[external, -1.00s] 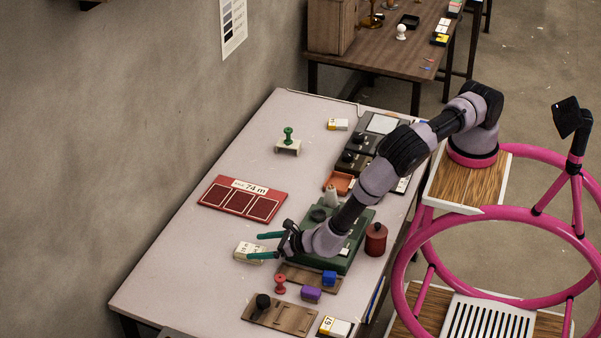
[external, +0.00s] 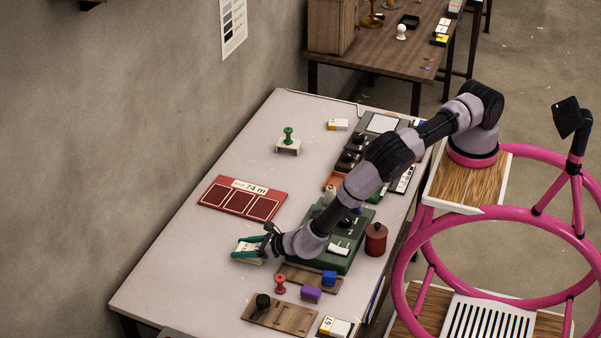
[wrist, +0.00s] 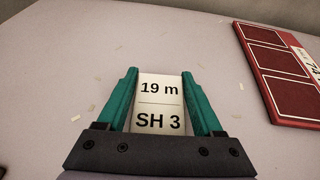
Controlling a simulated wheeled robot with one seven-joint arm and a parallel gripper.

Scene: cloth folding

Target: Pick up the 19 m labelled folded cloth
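The folded cloth (wrist: 159,103) is a small cream block labelled "19 m" and "SH 3" in the wrist view. In the external view the cloth (external: 247,250) lies on the table left of the green case. My gripper (wrist: 159,76) has its two teal fingers on either side of the cloth, one along each side edge. In the external view my gripper (external: 248,247) is low at the cloth. The fingers are apart by about the cloth's width; whether they press on it is not clear. The cloth's near end is hidden by the gripper body.
A red board (external: 243,197) marked "74 m" lies behind the cloth; it also shows at right in the wrist view (wrist: 280,70). A green case (external: 325,262) stands under my forearm. A wooden board (external: 280,315) and red peg (external: 280,284) lie nearer. The table's left side is clear.

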